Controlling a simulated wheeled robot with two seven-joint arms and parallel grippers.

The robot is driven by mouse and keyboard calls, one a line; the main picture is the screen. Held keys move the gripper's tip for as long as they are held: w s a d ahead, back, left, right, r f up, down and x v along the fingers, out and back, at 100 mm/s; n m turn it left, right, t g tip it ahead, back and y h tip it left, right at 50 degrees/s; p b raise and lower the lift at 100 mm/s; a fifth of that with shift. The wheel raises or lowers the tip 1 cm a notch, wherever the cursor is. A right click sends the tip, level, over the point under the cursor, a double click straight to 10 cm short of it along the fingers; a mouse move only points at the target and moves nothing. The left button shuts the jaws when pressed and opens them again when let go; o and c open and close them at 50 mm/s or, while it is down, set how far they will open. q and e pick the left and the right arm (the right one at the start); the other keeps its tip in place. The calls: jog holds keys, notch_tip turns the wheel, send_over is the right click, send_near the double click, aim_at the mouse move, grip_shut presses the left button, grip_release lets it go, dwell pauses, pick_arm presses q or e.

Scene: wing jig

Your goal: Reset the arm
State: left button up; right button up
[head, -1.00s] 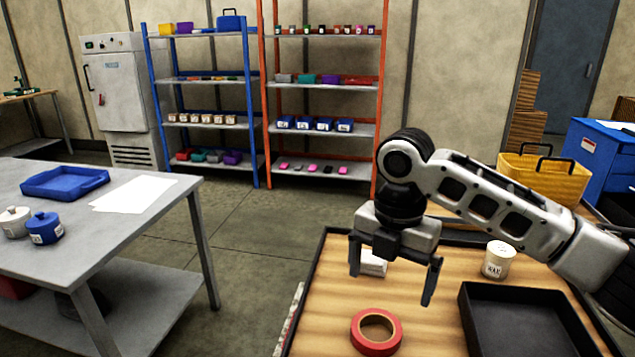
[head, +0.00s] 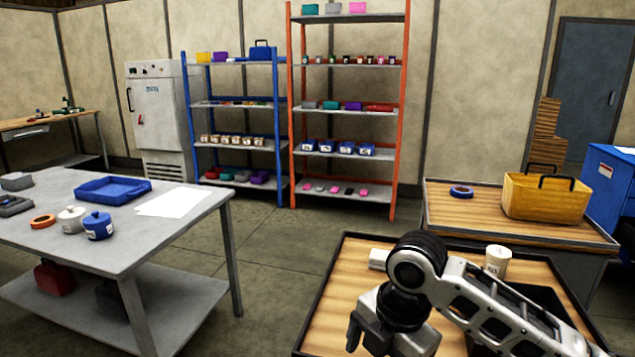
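My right gripper (head: 385,340) hangs at the bottom edge in the head view, on my arm that comes in from the right, over the front wooden-topped bench (head: 340,290). One finger shows at the left edge of its body, spread outward as when open. The other finger and the tips are cut off by the frame. I see nothing held in it. A white block (head: 378,258) lies just behind the arm's wrist, and a white tub marked wax (head: 497,261) stands behind the forearm. My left gripper is not in view.
A black tray (head: 545,298) is partly hidden behind my forearm. A yellow tote (head: 545,196) and a blue ring (head: 461,191) are on the rear bench. A grey table (head: 185,225) at left holds a blue tray (head: 113,190) and jars. The floor between is clear.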

jog(key=s+a+f+m+t+y, duration=0.2)
jog(key=s+a+f+m+y, duration=0.1)
jog(key=s+f+m, duration=0.55)
jog(key=s+d+f+m+t+h, duration=0.1)
jog(key=s+d+f+m+h, duration=0.3)
jog(key=s+d+m, duration=0.95)
jog(key=w+a+f+m+t+y, duration=0.1)
jog(key=w+a+f+t+y, duration=0.1)
jog(key=w+a+f+t, duration=0.3)
jog(key=shift+w+f+t, duration=0.9)
jog(key=shift+w+f, duration=0.15)
jog(key=shift+f, duration=0.2)
